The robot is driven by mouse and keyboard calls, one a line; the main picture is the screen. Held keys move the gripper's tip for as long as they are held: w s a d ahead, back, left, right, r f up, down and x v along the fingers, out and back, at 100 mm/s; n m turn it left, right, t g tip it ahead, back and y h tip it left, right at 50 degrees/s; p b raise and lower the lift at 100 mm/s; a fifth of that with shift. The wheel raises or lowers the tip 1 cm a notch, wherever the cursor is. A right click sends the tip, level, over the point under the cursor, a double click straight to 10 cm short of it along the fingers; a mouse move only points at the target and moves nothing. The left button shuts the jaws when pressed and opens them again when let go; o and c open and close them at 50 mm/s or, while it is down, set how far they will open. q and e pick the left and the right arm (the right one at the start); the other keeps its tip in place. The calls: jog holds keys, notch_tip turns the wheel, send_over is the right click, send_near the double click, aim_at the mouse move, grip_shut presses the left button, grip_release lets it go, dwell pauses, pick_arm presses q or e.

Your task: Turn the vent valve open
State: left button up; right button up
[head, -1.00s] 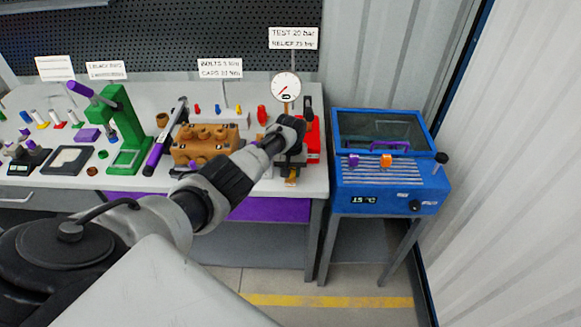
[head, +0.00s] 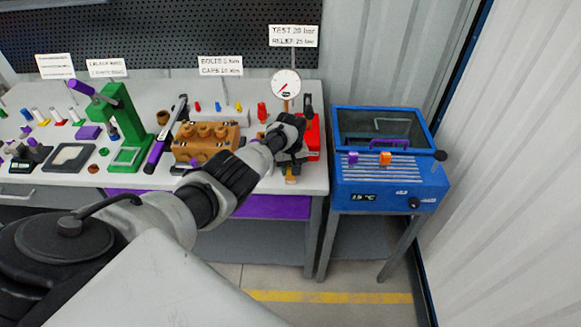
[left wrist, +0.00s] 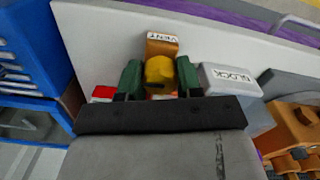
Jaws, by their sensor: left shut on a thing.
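The vent valve shows in the left wrist view as a yellow knob (left wrist: 159,73) below an orange block with a white VENT label (left wrist: 163,38). My left gripper's two green fingers (left wrist: 159,80) stand on either side of the knob, shut on it. In the head view my left gripper (head: 289,150) reaches to the bench's right front, by the red pump unit (head: 313,140). A small orange-yellow part (head: 291,179) shows just below it. My wrist hides most of the valve there, and the knob's angle is hard to tell. My right gripper is out of view.
A white BLOCK label (left wrist: 231,78) sits close beside the fingers. A round gauge (head: 286,84) stands behind the gripper. The brown pump block (head: 205,145) is to the left, and a blue bath (head: 390,185) stands to the right across a narrow gap.

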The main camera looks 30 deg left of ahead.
pick_arm(q)
jog(key=o, duration=0.9)
jog(key=shift+r, duration=0.1)
jog(key=shift+r, duration=0.35)
notch_tip(320, 180, up, 7)
jog(key=shift+f+p, duration=0.1)
jog(key=shift+p, duration=0.6)
